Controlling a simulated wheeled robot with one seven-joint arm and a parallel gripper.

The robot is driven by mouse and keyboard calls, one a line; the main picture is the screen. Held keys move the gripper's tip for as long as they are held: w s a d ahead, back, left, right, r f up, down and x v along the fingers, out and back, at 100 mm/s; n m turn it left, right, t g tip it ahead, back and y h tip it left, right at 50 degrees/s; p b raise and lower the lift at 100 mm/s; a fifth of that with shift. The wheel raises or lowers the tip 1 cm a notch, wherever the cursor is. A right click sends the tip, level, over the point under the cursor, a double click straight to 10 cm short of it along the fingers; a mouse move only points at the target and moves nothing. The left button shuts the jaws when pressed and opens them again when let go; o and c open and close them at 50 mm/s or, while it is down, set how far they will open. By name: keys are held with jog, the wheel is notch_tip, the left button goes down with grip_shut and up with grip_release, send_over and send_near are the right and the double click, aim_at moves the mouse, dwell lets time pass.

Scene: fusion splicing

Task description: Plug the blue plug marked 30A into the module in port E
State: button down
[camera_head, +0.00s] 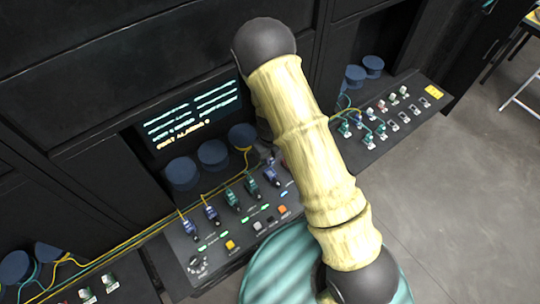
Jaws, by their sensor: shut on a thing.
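My pale yellow arm (310,145) with dark joints crosses the middle of the view over the central module (225,255). My gripper cannot be made out; the arm hides the area behind it. A row of plugs stands in the sloped front panel. Blue ones are at the left (188,226), beside it (211,214), and near the arm (271,177). Green ones (232,199) stand between them. Their markings are too small to read, so I cannot tell which is 30A. Port E cannot be told either.
A lit screen (192,115) and dark blue round parts (213,154) are behind the plugs. Yellow cables (140,236) run along the panel. Open grey floor (455,215) lies at right.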

jog(key=shift+w+f+b, duration=0.15)
jog(key=shift+f+b, duration=0.6)
jog(key=shift+f, duration=0.1)
jog(key=shift+w+f+b, duration=0.1)
jog(key=shift+f+b, duration=0.65)
jog(key=shift+f, duration=0.1)
jog(key=shift+s+f+b, duration=0.2)
jog(key=shift+f+b, duration=0.7)
jog(key=shift+f, duration=0.05)
jog(key=shift+w+a+f+b, duration=0.1)
jog(key=shift+f+b, duration=0.25)
jog(key=shift+f, duration=0.1)
jog(key=shift+r, duration=0.1)
jog(key=shift+p, duration=0.5)
jog(key=shift+f+b, duration=0.4)
jog(key=shift+f, duration=0.2)
